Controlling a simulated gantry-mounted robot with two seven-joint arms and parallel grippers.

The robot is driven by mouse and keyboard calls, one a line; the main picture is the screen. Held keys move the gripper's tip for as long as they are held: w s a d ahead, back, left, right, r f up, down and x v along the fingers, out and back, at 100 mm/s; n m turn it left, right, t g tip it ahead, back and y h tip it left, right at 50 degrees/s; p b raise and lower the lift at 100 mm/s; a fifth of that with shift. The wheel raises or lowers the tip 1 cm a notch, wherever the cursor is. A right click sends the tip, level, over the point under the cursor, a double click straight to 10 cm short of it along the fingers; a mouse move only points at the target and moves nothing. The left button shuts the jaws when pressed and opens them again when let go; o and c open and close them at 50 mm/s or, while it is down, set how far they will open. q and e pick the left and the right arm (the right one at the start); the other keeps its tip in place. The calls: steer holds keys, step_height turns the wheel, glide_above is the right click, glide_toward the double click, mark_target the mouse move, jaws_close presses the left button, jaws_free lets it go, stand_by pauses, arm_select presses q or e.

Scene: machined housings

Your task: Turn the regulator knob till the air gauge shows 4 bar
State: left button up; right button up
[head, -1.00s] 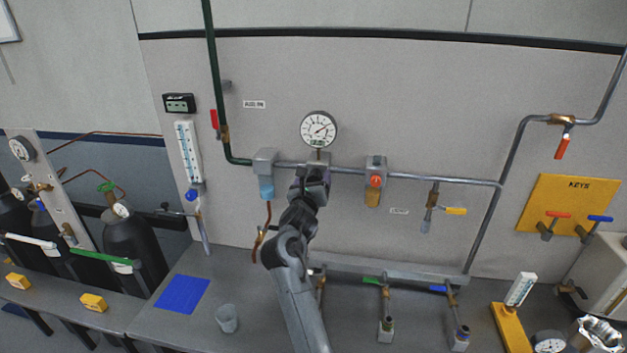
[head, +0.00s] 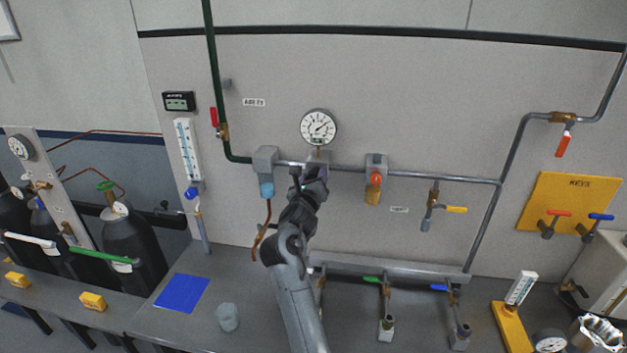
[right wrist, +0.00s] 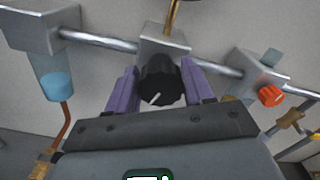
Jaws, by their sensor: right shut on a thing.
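The round white air gauge (head: 318,127) stands on the pipe on the wall. Its thin needle points to the upper right; the scale figures are too small to read. Below it is the grey regulator block (head: 319,157). The black regulator knob (right wrist: 158,82) shows in the right wrist view, with a white pointer line toward its lower left. My right gripper (right wrist: 156,88) has its purple fingers on both sides of the knob, shut on it. In the head view my right gripper (head: 310,180) hides the knob. My left gripper is not in view.
A grey block with a blue bowl (head: 267,187) is left of the regulator. A block with an orange-red knob (head: 376,180) is on the right. A cup (head: 227,317) and blue mat (head: 182,294) lie on the bench.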

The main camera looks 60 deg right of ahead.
steer(key=n, duration=0.3)
steer(key=shift+n, duration=0.3)
steer(key=n, duration=0.3)
steer(key=shift+w+n, duration=0.1)
steer(key=shift+n, duration=0.2)
steer(key=n+p, duration=0.1)
steer(key=n, duration=0.1)
steer(key=shift+n, duration=0.4)
steer(key=n+p, duration=0.1)
steer(key=n, duration=0.1)
steer(key=shift+n, duration=0.3)
steer(key=shift+f+n+p, duration=0.25)
steer(key=shift+n+p, duration=0.65)
steer(key=shift+n, duration=0.7)
steer(key=o, duration=1)
steer(key=shift+w, duration=0.1)
